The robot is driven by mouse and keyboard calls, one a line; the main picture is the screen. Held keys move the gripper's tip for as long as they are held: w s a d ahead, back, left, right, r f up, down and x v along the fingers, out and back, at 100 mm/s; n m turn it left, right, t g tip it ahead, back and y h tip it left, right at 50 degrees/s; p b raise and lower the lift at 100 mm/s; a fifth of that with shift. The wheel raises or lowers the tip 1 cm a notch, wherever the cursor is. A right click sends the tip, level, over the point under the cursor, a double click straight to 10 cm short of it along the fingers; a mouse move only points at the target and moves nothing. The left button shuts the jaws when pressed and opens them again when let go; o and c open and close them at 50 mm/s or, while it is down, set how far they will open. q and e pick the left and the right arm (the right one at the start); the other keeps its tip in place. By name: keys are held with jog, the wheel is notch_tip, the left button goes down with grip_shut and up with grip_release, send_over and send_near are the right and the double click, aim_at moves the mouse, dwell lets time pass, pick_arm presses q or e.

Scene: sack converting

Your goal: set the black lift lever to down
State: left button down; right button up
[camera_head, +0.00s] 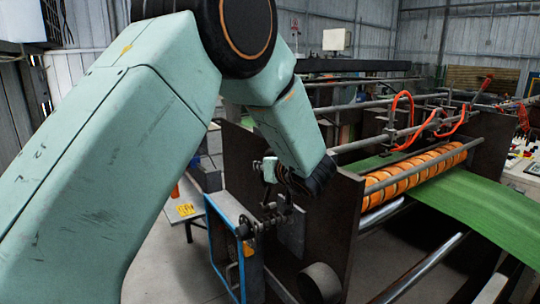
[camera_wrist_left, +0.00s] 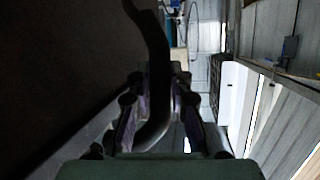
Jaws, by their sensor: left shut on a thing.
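The black lift lever (camera_wrist_left: 156,50) shows in the left wrist view as a dark curved bar. It runs from the top of the picture down between the fingers of my left gripper (camera_wrist_left: 158,95), which is shut on it. In the head view my left gripper (camera_head: 279,190) is at the near side plate of the machine (camera_head: 342,210), above a blue-edged frame. The lever is hard to tell apart from the dark fingers and brackets there. My right gripper is in neither view.
Orange rollers (camera_head: 420,172) and a green sheet (camera_head: 490,205) lie to the right of the side plate. Red hoses (camera_head: 402,108) loop above them. The blue-edged frame (camera_head: 228,250) stands below the gripper. A small table with a yellow label (camera_head: 186,210) is left of it.

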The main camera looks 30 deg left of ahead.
pick_arm(q)
jog(key=a+r+p, duration=0.1)
jog(key=w+a+p, duration=0.1)
jog(key=shift+r+h+p, duration=0.35)
jog(key=shift+h+p, duration=0.05)
jog(key=a+h, duration=0.1)
jog(key=w+a+g+h+p, duration=0.1)
jog(key=a, duration=0.1)
jog(key=w+a+g+h, duration=0.1)
jog(key=shift+a+r+p, duration=0.1)
jog(key=shift+a+p, duration=0.2)
jog(key=c, duration=1.7)
grip_release()
jog(key=o, duration=0.5)
jog(key=shift+a+f, duration=0.25)
jog(key=shift+f, duration=0.05)
jog(key=shift+d, duration=0.15)
